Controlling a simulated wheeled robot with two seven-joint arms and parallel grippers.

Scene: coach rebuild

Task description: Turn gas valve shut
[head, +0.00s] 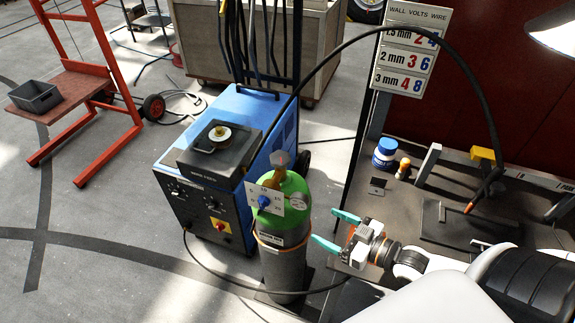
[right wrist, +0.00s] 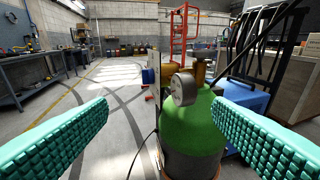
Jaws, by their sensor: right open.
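The gas cylinder (head: 283,265) is grey with a green top and stands upright beside the blue welder. A brass valve with a grey round knob (head: 281,159) sits on its top. A white dial plate with a blue knob (head: 264,201) and a small round gauge (head: 297,201) are at the green shoulder. My right gripper (head: 327,227) is open and empty, just right of the cylinder and below the valve. My left gripper is out of view.
The blue welder (head: 215,145) stands left of the cylinder, with a black box on top. A black cable arches overhead from the bench (head: 425,205) at right. A blue-lidded tub (head: 385,152) stands on that bench.

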